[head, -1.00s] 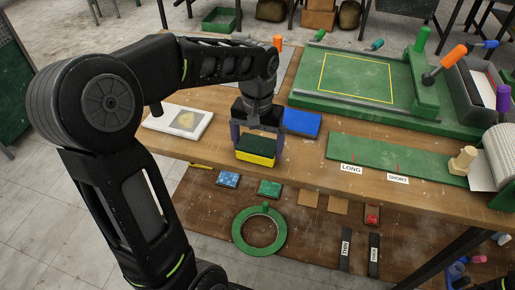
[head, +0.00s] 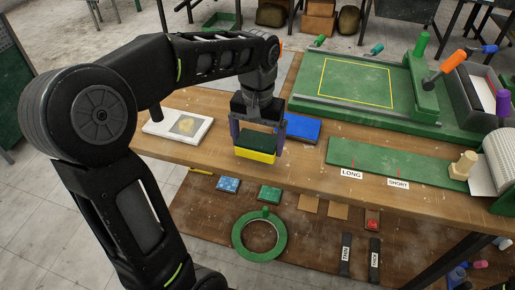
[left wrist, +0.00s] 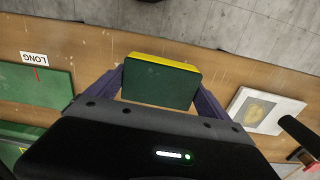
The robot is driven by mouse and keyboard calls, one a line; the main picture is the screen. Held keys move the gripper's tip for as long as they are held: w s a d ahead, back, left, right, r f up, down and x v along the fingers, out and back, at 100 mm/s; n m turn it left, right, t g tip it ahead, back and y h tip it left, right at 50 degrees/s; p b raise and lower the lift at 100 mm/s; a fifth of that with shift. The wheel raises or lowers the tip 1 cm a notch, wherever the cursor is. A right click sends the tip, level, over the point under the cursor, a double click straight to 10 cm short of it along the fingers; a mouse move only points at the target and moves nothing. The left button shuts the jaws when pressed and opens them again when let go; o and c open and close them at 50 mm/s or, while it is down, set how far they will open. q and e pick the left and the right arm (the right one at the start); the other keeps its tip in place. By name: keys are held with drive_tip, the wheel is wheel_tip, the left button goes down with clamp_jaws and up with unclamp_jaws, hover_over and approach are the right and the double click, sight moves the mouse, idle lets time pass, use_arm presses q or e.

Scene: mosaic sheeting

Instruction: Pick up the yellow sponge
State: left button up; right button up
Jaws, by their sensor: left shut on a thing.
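The yellow sponge (head: 255,155) has a dark green top layer and is at the front edge of the wooden table in the head view. My left gripper (head: 257,143) points down over it, with one purple finger on each side, shut on it. In the left wrist view the sponge (left wrist: 160,82) sits between the two purple fingers (left wrist: 158,92), its green face toward the camera and a yellow strip along the far edge. I cannot clearly tell whether its underside is clear of the table. My right gripper is not in view.
A blue block (head: 303,128) lies just right of the gripper. A white tile with a tan patch (head: 184,126) lies to the left. A green board (head: 400,164) with LONG and SHORT labels is at right. A lower shelf (head: 310,232) holds tiles and a green ring (head: 236,238).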

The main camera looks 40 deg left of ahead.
sight(257, 139)
use_arm(q)
wheel_tip(257, 139, up, 7)
drive_tip(key=shift+f, duration=0.15)
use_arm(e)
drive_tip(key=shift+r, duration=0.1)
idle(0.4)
